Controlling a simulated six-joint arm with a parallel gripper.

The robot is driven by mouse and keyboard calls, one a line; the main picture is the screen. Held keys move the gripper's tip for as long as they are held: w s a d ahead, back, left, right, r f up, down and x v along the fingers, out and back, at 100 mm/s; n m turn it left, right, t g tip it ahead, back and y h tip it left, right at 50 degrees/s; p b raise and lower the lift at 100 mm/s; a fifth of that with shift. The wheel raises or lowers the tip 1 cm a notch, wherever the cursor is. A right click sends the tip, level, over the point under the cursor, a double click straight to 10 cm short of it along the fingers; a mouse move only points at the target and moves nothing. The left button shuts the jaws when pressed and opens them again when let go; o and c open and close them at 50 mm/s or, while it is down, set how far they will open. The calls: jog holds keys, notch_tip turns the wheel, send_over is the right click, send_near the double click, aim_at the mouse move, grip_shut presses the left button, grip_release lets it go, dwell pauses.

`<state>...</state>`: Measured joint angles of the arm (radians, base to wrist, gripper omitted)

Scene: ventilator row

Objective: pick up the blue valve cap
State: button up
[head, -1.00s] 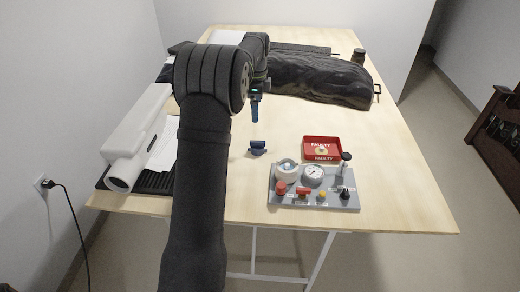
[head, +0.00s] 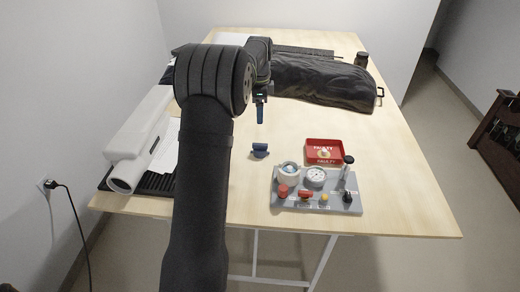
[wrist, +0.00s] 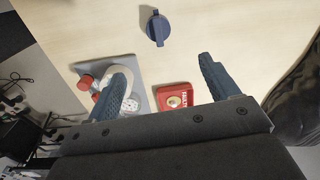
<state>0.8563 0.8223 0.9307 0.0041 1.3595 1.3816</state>
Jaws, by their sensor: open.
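The blue valve cap (head: 260,150) lies on the bare wooden table, left of the red tray and behind the grey panel. It is a dark blue round piece with a raised bar across it, and in the wrist view (wrist: 157,28) it sits near the top, beyond the fingertips. My gripper (head: 260,112) is above the table, farther back than the cap in the head view. In the wrist view my gripper (wrist: 162,72) shows two blue ridged fingers spread wide with nothing between them. The cap is apart from both fingers.
A grey panel (head: 290,205) with a gauge, a white ring and several knobs stands at the front right. A red tray (head: 310,147) marked FAULTY holds a small pale object. A black bag (head: 320,82) lies behind. A white cylindrical device (head: 140,135) stands left. Table around the cap is clear.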

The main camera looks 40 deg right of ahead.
jog(key=n, duration=0.4)
jog(key=n+t+h, duration=0.3)
jog(key=n, duration=1)
send_near(260, 144)
jog(key=x, duration=0.4)
jog(key=shift+d+f, duration=0.15)
jog(key=shift+f, duration=0.2)
jog(key=shift+x, duration=2.7)
jog(key=c, duration=1.1)
jog(key=shift+o, duration=0.2)
